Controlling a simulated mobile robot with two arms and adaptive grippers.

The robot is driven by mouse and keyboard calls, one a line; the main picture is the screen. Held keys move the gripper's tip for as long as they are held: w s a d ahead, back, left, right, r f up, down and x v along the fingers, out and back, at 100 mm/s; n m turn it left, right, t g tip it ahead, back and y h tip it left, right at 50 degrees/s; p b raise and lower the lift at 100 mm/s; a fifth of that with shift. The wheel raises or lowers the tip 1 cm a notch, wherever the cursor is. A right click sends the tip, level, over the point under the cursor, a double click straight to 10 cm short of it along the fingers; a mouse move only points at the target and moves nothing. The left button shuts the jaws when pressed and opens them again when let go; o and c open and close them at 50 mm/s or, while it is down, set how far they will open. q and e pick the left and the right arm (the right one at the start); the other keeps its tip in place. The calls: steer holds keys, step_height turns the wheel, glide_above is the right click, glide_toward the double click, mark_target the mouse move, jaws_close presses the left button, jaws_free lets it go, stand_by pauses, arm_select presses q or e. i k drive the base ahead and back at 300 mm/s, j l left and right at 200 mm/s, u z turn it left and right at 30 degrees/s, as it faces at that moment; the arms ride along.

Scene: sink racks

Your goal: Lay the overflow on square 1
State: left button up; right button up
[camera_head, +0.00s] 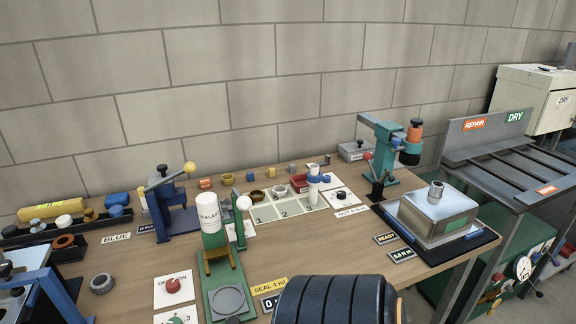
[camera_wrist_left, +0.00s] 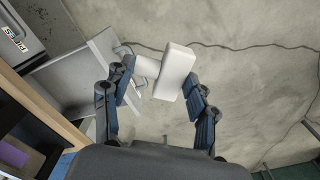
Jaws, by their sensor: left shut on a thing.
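In the left wrist view my left gripper (camera_wrist_left: 162,92) is shut on a white T-shaped piece (camera_wrist_left: 176,72), held between its two blue-grey fingers. It looks like a plastic fitting; I cannot tell for sure that it is the overflow. The floor shows behind it. In the head view square 1 (camera_head: 264,213) is the left one of three numbered squares on a pale mat on the bench; its front part is bare. A brown ring (camera_head: 257,196) is at its back edge. My right gripper is not in view.
A white-and-blue fitting (camera_head: 314,188) stands by square 3. A green stand with a white sealant bottle (camera_head: 209,211) rises left of the squares. A teal press (camera_head: 384,150) and a metal box (camera_head: 437,215) are to the right.

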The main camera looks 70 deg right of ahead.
mark_target(265, 214)
steer(key=z, duration=1.65)
steer(key=i+l+z, duration=0.25)
steer(key=z, duration=0.15)
steer(key=i+l+z, duration=0.4)
steer(key=i+z, duration=0.2)
steer(key=z, duration=0.2)
